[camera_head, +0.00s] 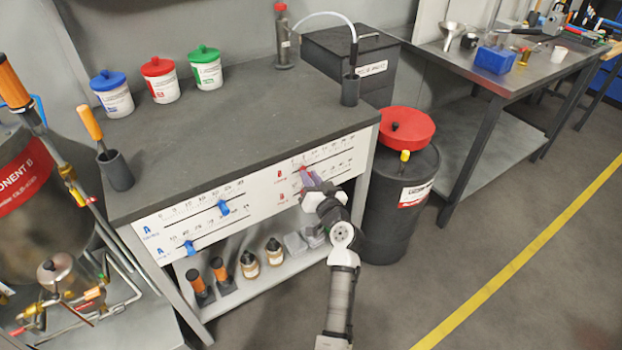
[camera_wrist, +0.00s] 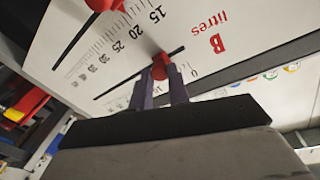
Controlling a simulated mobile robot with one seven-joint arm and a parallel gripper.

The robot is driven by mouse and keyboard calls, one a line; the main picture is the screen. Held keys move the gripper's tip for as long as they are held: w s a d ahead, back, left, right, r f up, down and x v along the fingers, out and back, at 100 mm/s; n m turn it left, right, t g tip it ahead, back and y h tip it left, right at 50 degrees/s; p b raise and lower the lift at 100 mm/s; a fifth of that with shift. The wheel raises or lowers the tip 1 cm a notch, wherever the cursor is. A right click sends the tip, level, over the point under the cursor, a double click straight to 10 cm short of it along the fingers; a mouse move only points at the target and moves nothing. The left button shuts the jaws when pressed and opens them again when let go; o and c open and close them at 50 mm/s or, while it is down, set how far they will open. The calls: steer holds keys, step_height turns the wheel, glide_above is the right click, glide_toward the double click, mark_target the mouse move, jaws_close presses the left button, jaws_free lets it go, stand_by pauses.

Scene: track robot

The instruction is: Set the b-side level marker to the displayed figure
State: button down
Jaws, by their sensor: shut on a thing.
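A white scale panel (camera_head: 265,195) covers the bench front. Its right-hand part has red lettering, black slots and printed numbers. My gripper (camera_head: 312,182) is at this part. In the wrist view my gripper (camera_wrist: 160,84) is shut on a red marker (camera_wrist: 160,67), which sits on a black slot beside a red "B litres" label (camera_wrist: 225,32). A second red marker (camera_wrist: 103,4) shows at the top edge, on another slot. In the head view a red marker (camera_head: 304,170) shows just above my fingers. The held marker's exact reading is hidden. I see no readable displayed figure.
Two blue markers (camera_head: 223,208) (camera_head: 190,248) sit on the panel's left-hand slots. Several bottles (camera_head: 249,263) stand on the shelf below. A black drum with a red lid (camera_head: 405,128) stands close to the right of the panel. The floor at the front right is clear.

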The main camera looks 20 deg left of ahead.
steer(key=w+d+b, duration=0.4)
steer(key=w+b, duration=0.1)
steer(key=w+d+b, duration=0.2)
steer(key=w+b, duration=0.1)
steer(key=shift+d+f, duration=0.1)
steer(key=shift+f, duration=0.1)
steer(key=shift+w+d+r+b, duration=0.15)
steer(key=shift+w+d+b, duration=0.25)
steer(key=shift+w, duration=0.1)
steer(key=c, duration=1.3)
jaws_free()
steer(key=shift+c, duration=0.2)
steer(key=b+v, duration=0.2)
steer(key=v, duration=1.2)
